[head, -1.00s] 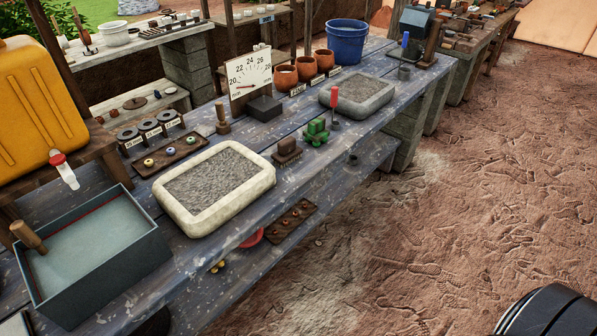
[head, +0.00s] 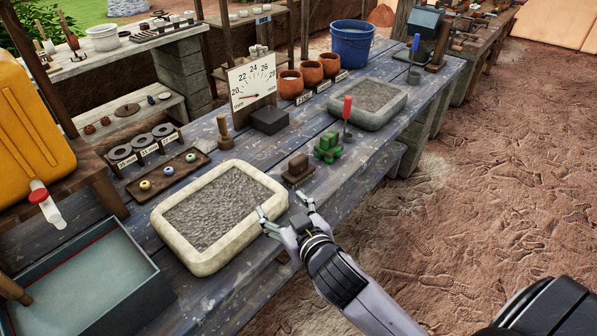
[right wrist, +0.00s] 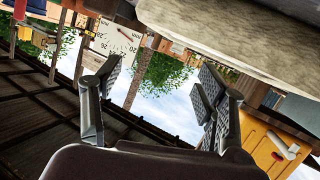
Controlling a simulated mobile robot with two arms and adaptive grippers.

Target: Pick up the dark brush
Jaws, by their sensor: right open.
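The dark brush (head: 298,171), seemingly the small brown block with a raised top, stands on the blue plank table just left of a green object (head: 328,147) in the head view. My right gripper (head: 284,206) is open and empty at the table's front edge, by the right corner of the near stone tray. It is in front of and below the brush in the picture, apart from it. In the right wrist view the two fingers (right wrist: 160,88) are spread with nothing between them. I cannot make out the brush there. My left gripper is not in view.
The near stone tray (head: 171,227) of grey grit lies left of my gripper. A red-handled tool (head: 347,112) stands beyond the green object, before a second stone tray (head: 397,108). A black block (head: 269,121) and a dial board (head: 239,98) stand behind the brush.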

